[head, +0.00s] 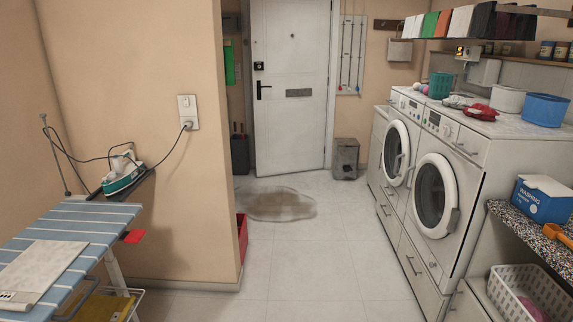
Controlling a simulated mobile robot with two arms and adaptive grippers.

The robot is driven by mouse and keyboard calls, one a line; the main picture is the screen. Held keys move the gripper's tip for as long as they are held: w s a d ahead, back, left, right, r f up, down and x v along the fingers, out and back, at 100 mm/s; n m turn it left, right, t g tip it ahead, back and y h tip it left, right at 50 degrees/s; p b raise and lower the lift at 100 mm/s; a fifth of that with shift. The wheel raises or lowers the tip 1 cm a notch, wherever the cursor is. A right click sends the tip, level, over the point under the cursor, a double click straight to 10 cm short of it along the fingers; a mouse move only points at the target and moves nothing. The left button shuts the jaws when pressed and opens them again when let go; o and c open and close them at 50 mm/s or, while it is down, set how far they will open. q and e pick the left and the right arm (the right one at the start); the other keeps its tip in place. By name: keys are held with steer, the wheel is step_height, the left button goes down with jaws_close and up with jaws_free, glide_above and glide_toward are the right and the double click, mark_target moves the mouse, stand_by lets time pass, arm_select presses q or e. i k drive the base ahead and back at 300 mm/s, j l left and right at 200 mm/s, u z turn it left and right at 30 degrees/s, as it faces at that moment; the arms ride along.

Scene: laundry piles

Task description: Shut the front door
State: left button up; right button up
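The white front door (290,120) stands at the far end of the passage. Its black lever handle (263,91) and a dark lock (259,66) are on its left side, and a grey letter plate (299,93) is in the middle. The door's bottom edge slants, with the handle side lower in the picture, so it looks slightly ajar into the room. The corner of the near wall hides part of the area left of it, and the gap itself is hard to make out. Neither of my grippers is in view.
A brown puddle or stain (276,204) lies on the floor before the door. Washing machines (433,192) line the right side. A wall corner, red crate (242,236) and ironing board (75,234) are left. A grey bin (345,158) stands right of the door. The middle floor is clear.

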mark_target(289, 131)
steer(key=i+l+z, duration=0.15)
steer(key=i+z, duration=0.2)
steer(key=i, duration=1.1)
steer(key=i+u, duration=0.15)
steer(key=i, duration=2.3)
steer(key=i+u, duration=0.1)
steer(key=i, duration=0.7)
steer(key=i+u, duration=0.1)
steer(key=i, duration=0.7)
steer(key=i+l+u, duration=0.1)
steer(key=i, duration=0.7)
steer(key=i+j+u, duration=0.25)
steer(key=i+u, duration=0.15)
steer(key=i, duration=0.35)
steer(key=i+u, duration=0.4)
steer(key=i, duration=0.35)
steer(key=i+j, duration=0.1)
steer(key=i+u, duration=0.05)
